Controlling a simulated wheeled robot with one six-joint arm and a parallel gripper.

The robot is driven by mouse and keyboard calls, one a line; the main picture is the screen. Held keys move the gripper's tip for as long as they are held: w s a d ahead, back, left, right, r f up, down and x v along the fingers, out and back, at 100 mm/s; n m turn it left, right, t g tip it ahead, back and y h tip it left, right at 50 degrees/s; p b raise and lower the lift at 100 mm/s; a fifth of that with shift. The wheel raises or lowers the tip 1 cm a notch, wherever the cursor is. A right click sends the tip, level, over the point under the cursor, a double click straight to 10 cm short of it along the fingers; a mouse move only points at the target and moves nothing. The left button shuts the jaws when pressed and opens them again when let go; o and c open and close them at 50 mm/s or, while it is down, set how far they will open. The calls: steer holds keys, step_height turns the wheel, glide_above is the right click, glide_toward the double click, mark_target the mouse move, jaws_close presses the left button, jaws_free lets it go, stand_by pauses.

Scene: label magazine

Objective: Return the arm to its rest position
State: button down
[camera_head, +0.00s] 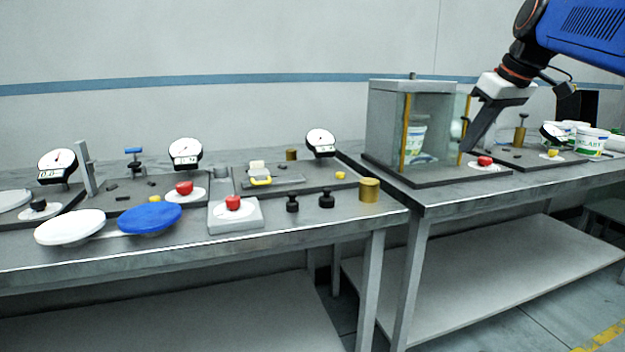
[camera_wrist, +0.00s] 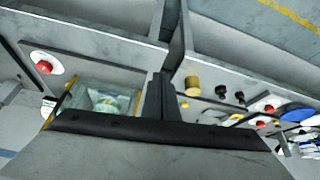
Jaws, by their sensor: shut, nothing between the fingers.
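My arm (camera_head: 585,35) is blue and reaches in from the top right in the head view. My gripper (camera_head: 468,148) points down and to the left, just right of the glass cabinet and above the bench by a red button. Its fingers are together with nothing between them. In the wrist view the dark gripper (camera_wrist: 172,85) stands up across the middle and hides part of the bench. I cannot tell from the head view whether the fingertips touch the cabinet.
A glass cabinet (camera_head: 388,125) with a white tub (camera_head: 415,142) inside stands on the right bench (camera_head: 440,195). A red button (camera_head: 484,161) is close to my gripper. More tubs (camera_head: 592,142) stand at the far right. The left bench holds gauges, a blue disc (camera_head: 150,217) and brass weights (camera_head: 369,189).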

steer(key=s+a+f+m+h, duration=0.1)
steer(key=s+a+f+m, duration=0.1)
steer(key=s+f, duration=1.1)
steer(key=s+a+f+m+h, duration=0.1)
steer(key=s+a+f+m, duration=0.2)
steer(key=s+f, duration=1.1)
step_height(320, 180, down, 6)
steer(key=shift+s+a+f, duration=0.1)
steer(key=shift+s+a, duration=0.15)
